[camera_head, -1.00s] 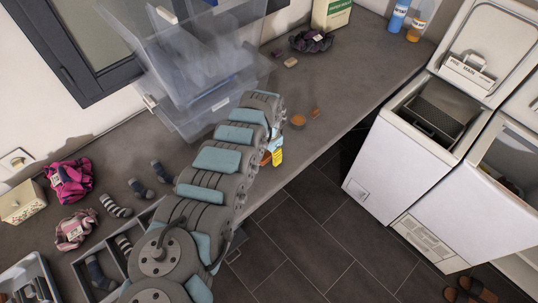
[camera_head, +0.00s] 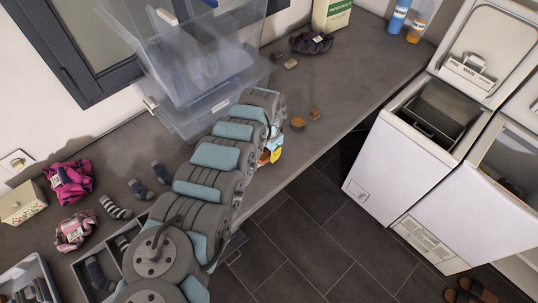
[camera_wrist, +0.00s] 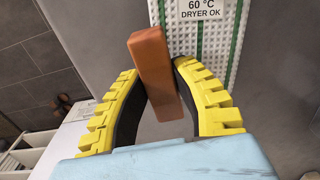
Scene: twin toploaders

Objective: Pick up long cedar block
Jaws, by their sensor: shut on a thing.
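The long cedar block (camera_wrist: 155,70) is a reddish-brown bar, seen at a slant between the black inner pads of my yellow-ribbed fingers in the wrist view. My gripper (camera_wrist: 157,78) is shut on it, and the block's far end sticks out beyond the fingertips. In the head view my gripper (camera_head: 272,156) shows as a small yellow and orange patch near the counter's front edge, mostly hidden behind my arm. The block itself is hard to tell apart there.
A green-striped white cloth labelled "60 °C DRYER OK" (camera_wrist: 205,40) lies beyond the block. Small wooden pieces (camera_head: 298,122) rest on the grey counter (camera_head: 350,85). Clear plastic bins (camera_head: 195,75) stand left of them. White toploaders (camera_head: 400,150) stand across the floor.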

